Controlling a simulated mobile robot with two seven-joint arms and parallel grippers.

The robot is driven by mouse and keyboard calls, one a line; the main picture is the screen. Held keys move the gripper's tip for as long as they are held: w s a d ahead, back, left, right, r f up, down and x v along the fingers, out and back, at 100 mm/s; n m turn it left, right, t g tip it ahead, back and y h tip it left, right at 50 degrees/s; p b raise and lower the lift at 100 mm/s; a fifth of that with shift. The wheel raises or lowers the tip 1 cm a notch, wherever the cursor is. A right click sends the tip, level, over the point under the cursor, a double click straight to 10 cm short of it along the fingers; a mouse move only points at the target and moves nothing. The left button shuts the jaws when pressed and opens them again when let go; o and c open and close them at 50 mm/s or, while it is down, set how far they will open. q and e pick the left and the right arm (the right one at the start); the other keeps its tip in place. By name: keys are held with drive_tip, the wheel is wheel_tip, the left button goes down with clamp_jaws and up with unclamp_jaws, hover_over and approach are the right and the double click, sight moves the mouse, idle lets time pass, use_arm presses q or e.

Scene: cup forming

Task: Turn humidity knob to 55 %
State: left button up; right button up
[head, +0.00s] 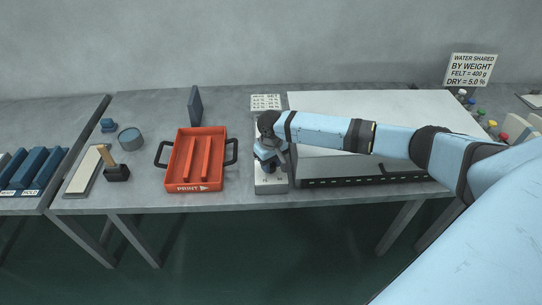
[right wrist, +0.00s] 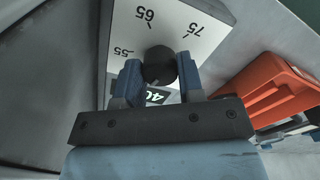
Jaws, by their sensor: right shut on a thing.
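The humidity knob (right wrist: 159,64) is a round black knob on a white dial panel (right wrist: 190,40). Printed marks 55, 65 and 75 show around it in the right wrist view, with 55 on the left. A dark label reading 40, partly covered, shows below the knob. My right gripper (right wrist: 159,70) is shut on the knob, one blue finger on each side. In the head view my right gripper (head: 268,158) is over the narrow control box (head: 272,187) and hides most of its face. The knob's pointer cannot be made out. My left gripper is not in view.
An orange-red tray (head: 182,186) with dark handles stands just left of the control box. A large grey-white flat unit (head: 390,105) lies to the right, under my right arm. A small sign card (head: 265,102) stands behind the box.

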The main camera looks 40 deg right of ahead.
drive_tip(key=m+p, duration=0.3)
drive_tip(key=p, duration=0.2)
drive_tip(key=m+p, duration=0.2)
drive_tip(key=p, duration=0.1)
drive_tip(key=shift+r+m, duration=0.3)
drive_tip(key=shift+r, duration=0.05)
drive_tip(key=shift+a+f+m+p, duration=0.1)
drive_tip(key=shift+m+p, duration=0.65)
drive_tip(key=shift+m, duration=0.15)
drive_tip(key=shift+f+m+p, duration=0.1)
drive_tip(key=shift+m+p, duration=0.2)
drive_tip(key=shift+m, duration=1.7)
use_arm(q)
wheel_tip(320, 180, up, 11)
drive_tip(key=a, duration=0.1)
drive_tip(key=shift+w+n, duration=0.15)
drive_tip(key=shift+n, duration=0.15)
use_arm(e)
drive_tip(key=shift+w, duration=0.1)
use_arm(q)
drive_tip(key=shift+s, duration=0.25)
use_arm(e)
drive_tip(key=o, duration=0.9)
drive_tip(key=shift+f, duration=0.1)
